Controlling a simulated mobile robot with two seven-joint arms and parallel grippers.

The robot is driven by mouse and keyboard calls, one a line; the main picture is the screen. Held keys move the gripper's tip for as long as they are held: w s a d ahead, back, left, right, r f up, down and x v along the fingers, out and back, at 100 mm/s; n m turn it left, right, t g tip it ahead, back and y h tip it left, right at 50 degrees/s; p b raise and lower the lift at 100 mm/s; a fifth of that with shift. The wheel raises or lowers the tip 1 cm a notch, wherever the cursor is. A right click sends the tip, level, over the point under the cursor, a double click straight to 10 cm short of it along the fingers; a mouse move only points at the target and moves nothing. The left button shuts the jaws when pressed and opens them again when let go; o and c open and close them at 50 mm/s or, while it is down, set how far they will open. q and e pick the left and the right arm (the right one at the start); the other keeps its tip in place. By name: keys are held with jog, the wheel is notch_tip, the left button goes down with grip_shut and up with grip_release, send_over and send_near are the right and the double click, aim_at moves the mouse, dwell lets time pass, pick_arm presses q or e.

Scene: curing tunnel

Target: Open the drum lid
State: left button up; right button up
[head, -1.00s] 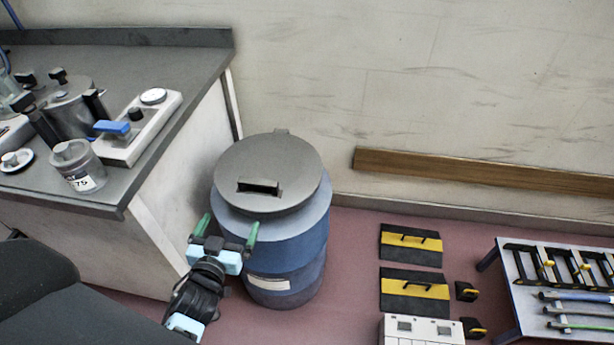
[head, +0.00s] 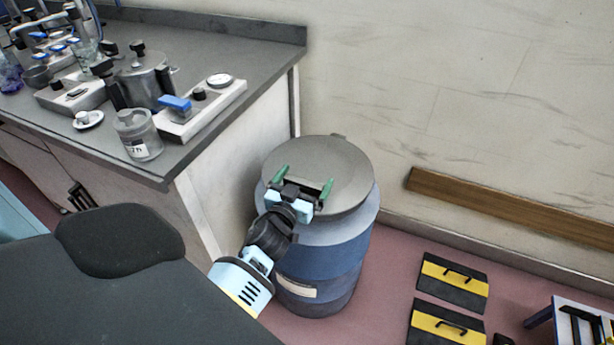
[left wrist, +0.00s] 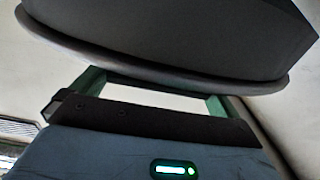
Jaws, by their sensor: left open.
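The blue drum (head: 322,265) stands upright on the floor beside the bench. Its round grey lid (head: 345,165) lies flat on top and looks closed. My left gripper (head: 304,180) is over the near part of the lid, its green fingers apart with nothing seen between them. The gripper hides the lid's dark handle, and I cannot tell whether it touches the lid. In the left wrist view the green fingers (left wrist: 154,90) stand apart. A large dark shape covers their tips, and I cannot tell what it is. My right gripper is not in view.
A grey bench (head: 225,50) with a pot (head: 145,80), a jar (head: 138,135) and a white device (head: 200,108) stands left of the drum. A wooden rail (head: 500,205) runs along the wall. Black-and-yellow panels (head: 452,282) lie to the right; floor lies between them and the drum.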

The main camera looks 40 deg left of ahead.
pick_arm(q)
jog(key=shift+x, duration=0.8)
jog(key=shift+c, duration=0.4)
